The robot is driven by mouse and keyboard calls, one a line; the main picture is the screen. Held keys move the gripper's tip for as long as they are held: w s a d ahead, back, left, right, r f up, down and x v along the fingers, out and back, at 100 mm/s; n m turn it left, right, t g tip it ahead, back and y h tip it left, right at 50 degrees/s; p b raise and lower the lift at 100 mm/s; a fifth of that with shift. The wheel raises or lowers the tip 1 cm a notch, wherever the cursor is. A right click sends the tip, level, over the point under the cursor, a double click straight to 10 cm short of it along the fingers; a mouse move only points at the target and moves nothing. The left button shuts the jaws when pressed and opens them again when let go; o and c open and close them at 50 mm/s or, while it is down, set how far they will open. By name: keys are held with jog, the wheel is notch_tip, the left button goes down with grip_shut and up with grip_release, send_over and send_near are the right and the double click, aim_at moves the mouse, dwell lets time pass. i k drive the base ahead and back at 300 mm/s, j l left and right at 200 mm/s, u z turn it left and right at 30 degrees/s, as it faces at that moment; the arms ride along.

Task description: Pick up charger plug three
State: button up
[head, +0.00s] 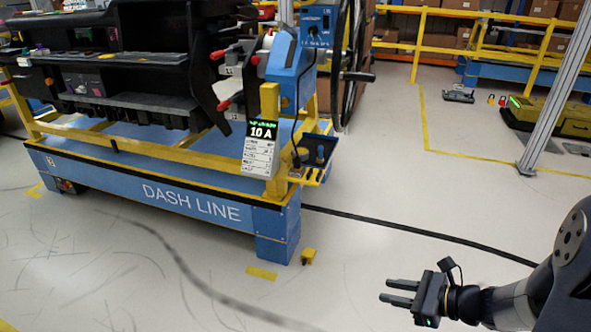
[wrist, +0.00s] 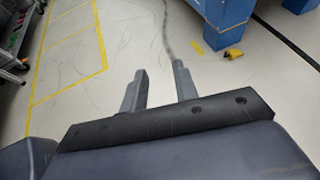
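My gripper (head: 389,291) is low at the right in the head view, reaching left over bare floor. Its two fingers are apart with nothing between them; they also show apart and empty in the wrist view (wrist: 159,70). I cannot make out which thing is charger plug three; no number on a plug is readable. Red-tipped parts (head: 224,104) stick out beside the dashboard module. The gripper is well apart from all of these.
The blue DASH LINE base (head: 165,195) with yellow rails carries the dark dashboard module (head: 120,60). A small yellow object (head: 308,256) lies on the floor near its corner. A black cable (head: 420,233) crosses the floor. A grey post (head: 560,85) stands at right. Floor in front is clear.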

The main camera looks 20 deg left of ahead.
aim_at(297, 161)
jog(key=i+u, duration=0.5)
jog(key=i, duration=0.95)
jog(key=i+j+u, duration=0.2)
jog(key=i+j, duration=0.15)
jog(key=i, duration=0.2)
